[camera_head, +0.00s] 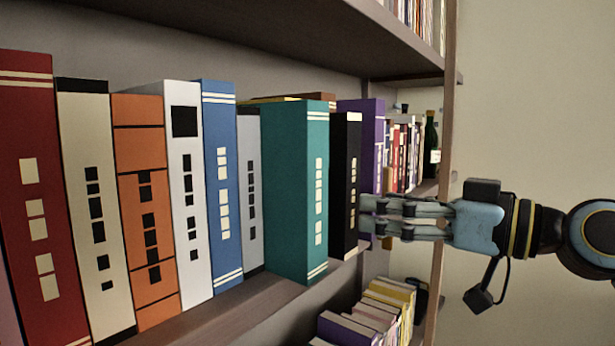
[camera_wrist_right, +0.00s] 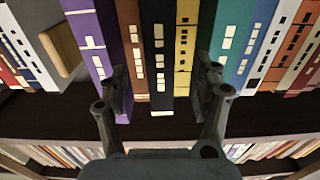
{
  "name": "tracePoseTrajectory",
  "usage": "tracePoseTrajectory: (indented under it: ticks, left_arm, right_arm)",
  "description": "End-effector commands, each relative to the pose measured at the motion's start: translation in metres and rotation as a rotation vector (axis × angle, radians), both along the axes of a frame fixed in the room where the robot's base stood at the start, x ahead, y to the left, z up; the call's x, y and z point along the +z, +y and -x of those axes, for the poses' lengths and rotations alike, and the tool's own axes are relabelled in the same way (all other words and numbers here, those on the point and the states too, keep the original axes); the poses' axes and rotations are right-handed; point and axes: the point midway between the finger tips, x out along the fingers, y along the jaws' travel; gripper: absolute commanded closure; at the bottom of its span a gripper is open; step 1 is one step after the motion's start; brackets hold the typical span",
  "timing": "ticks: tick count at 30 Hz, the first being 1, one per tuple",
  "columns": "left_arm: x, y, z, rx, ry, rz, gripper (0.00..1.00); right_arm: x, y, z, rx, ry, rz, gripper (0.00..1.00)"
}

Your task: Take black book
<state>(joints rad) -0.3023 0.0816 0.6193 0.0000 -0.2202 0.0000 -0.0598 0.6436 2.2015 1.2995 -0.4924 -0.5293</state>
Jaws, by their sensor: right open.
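The black book (camera_head: 346,180) stands upright on the shelf in the head view, between a teal book (camera_head: 315,190) and a purple book (camera_head: 372,140). It has cream marks on its spine. My right gripper (camera_head: 368,214) is in front of the shelf, its fingers level with the lower spine of the black book. In the right wrist view the black book (camera_wrist_right: 158,55) is between the two spread fingers of the gripper (camera_wrist_right: 164,82), with a brown book (camera_wrist_right: 131,45) and a yellow book (camera_wrist_right: 185,50) beside it. Whether the fingers touch any book is unclear. My left gripper is not in view.
Several upright books, including a blue one (camera_head: 221,185) and a red one (camera_head: 40,200), fill the shelf to the left. A shelf board (camera_head: 240,25) hangs above. A lower shelf holds more books (camera_head: 370,315). A wooden upright (camera_head: 447,120) edges the right.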

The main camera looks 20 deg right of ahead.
Motion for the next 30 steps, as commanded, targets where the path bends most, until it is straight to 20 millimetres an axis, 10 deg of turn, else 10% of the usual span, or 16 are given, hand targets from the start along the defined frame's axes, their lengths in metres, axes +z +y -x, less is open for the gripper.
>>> tracePoseTrajectory:
  ticks: [30]
  left_arm:
    - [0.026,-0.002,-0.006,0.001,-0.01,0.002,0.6]
  right_arm:
    - [0.005,0.058,-0.073,0.0,0.001,0.0,0.35]
